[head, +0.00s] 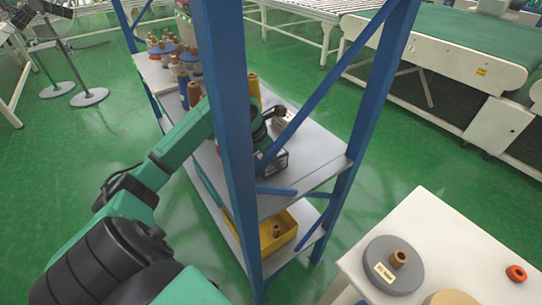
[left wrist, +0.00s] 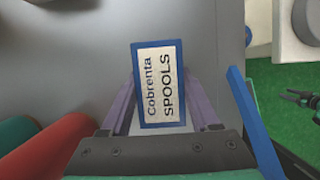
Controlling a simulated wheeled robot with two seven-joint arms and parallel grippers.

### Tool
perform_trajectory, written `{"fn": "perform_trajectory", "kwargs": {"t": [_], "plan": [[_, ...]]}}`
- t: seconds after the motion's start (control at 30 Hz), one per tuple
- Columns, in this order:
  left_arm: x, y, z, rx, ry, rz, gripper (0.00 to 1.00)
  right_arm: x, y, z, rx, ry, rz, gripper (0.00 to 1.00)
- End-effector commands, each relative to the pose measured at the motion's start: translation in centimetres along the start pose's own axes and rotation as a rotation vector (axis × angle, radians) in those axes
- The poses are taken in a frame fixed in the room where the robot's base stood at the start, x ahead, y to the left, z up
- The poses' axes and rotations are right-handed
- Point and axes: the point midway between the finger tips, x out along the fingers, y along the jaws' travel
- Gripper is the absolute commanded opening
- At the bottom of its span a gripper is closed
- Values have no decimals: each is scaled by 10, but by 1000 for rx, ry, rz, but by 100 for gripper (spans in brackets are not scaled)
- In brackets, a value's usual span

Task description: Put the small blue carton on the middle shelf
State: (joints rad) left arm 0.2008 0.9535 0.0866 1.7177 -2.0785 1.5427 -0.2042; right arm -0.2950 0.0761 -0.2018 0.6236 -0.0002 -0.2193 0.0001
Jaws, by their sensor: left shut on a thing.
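The small blue carton (head: 274,162) is over the grey middle shelf (head: 318,150), near its front right end; I cannot tell whether it touches the board. Its white "Cobrenta SPOOLS" label faces up in the left wrist view (left wrist: 158,86). My left gripper (left wrist: 160,102) is shut on the carton, one finger along each side. In the head view, a blue post hides part of my left arm and the jaws. A small dark, pronged thing at the right edge of the left wrist view may be my right gripper; its state is unclear.
Blue posts and a diagonal brace (head: 325,85) frame the shelf opening close to my arm. Spools (head: 195,93) stand farther back on the shelf. A yellow bin (head: 278,228) is on the lower shelf. A white table (head: 445,235) with discs stands at the right.

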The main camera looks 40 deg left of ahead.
Motion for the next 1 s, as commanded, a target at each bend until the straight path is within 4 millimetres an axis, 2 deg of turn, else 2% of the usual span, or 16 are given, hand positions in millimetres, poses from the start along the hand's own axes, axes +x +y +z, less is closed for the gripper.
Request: {"fn": "perform_trajectory", "kwargs": {"t": [0.23, 0.27, 0.3, 0.33, 0.6, 0.73, 0.87, 1.0], "plan": [[2, 0, 0, 1, -2, 1, 0, 3, 3, 5, -1, -7, 4, 50], [2, 0, -1, 1, -1, 1, 66, 3, 3, 5, -1, -8, 4, 50], [1, 0, 0, 1, -1, 1, 81, 2, 3, 5, 0, -8, 5, 50], [1, 0, 0, 0, -1, 1, 92, 2, 4, 6, 0, -9, 5, 50], [1, 0, 0, 0, 0, 0, 92, 1, 4, 7, 0, -11, 5, 50], [-6, 1, 0, 1, -1, 3, 92, 2, 4, 7, 1, -12, 5, 50], [-32, 2, 0, 3, -2, 7, 92, 8, 4, 8, 1, -12, 5, 50], [-71, 2, 0, 2, -3, 7, 92, 16, 4, 9, 1, -12, 5, 50]]}}
